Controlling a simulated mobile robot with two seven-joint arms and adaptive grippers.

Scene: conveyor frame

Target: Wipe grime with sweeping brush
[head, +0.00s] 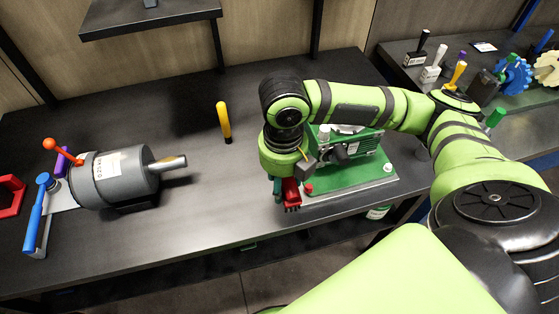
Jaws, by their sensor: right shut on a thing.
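My right gripper (282,181) points down over the dark table (190,225), left of the green machine. It is shut on a small red brush-like piece (291,192) with dark teeth or bristles at its lower end, which I take to be the sweeping brush. The gripper and arm hide part of it. I cannot tell whether its lower end touches the table. I cannot make out any clear patch of grime. My left gripper is not in view.
A green machine on a green base (352,178) stands close right of the gripper. A yellow handle (223,121) stands upright behind. A grey motor-like cylinder (112,177) and blue lever (35,215) are at the left. The front middle of the table is clear.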

